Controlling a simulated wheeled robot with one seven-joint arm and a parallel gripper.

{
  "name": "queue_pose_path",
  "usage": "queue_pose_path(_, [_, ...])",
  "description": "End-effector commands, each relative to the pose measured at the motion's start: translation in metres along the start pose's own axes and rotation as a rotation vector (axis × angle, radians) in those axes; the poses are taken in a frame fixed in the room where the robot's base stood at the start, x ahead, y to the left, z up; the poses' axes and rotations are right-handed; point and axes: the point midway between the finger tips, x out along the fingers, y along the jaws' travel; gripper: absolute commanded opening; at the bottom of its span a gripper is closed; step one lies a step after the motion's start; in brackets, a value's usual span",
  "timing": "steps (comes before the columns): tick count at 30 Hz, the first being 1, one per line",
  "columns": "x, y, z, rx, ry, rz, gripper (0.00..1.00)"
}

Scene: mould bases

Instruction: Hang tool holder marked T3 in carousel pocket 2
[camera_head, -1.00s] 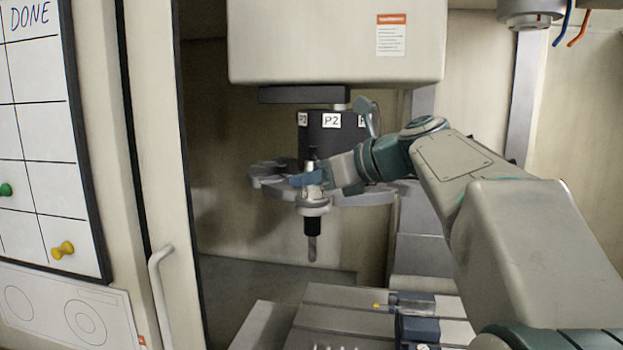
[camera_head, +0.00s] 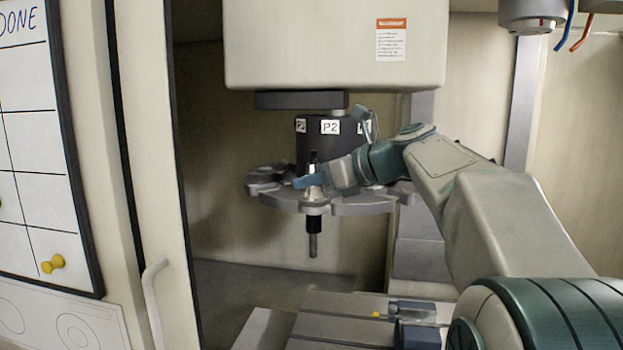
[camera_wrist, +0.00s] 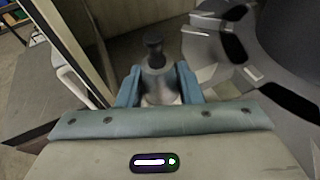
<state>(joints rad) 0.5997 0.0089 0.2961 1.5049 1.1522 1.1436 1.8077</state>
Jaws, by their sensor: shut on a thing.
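My gripper (camera_head: 308,181) is shut on a tool holder (camera_head: 313,193) with a metal cone, a black collar below it and a slim tool pointing down. The holder hangs upright at the front edge of the grey carousel disc (camera_head: 362,208), below the P2 label (camera_head: 330,127). In the wrist view the holder (camera_wrist: 158,88) stands between the blue fingers (camera_wrist: 158,92), with the carousel (camera_wrist: 215,70) close on its right. I cannot tell whether the holder is seated in the pocket. No T3 mark is readable.
A machine housing (camera_head: 335,50) hangs above the carousel. A grey slotted table (camera_head: 320,335) with a small fixture (camera_head: 415,315) lies below. The cabinet door with a handle (camera_head: 153,295) and a board (camera_head: 45,150) stand on the left. The space left of the carousel is clear.

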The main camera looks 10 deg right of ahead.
Motion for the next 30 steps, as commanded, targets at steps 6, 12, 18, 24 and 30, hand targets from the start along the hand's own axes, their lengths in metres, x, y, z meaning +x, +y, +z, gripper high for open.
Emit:
queue_pose_path(6, [0.004, -0.013, 0.006, -0.002, -0.005, -0.002, 0.00])
queue_pose_path(12, [0.009, -0.026, 0.007, -0.002, -0.004, -0.002, 0.00])
queue_pose_path(18, [0.014, -0.038, 0.009, -0.002, -0.004, -0.001, 0.00])
queue_pose_path(24, [0.019, -0.051, 0.012, -0.002, -0.005, -0.001, 0.00])
queue_pose_path(30, [0.024, -0.063, 0.013, -0.001, -0.004, 0.000, 0.00])
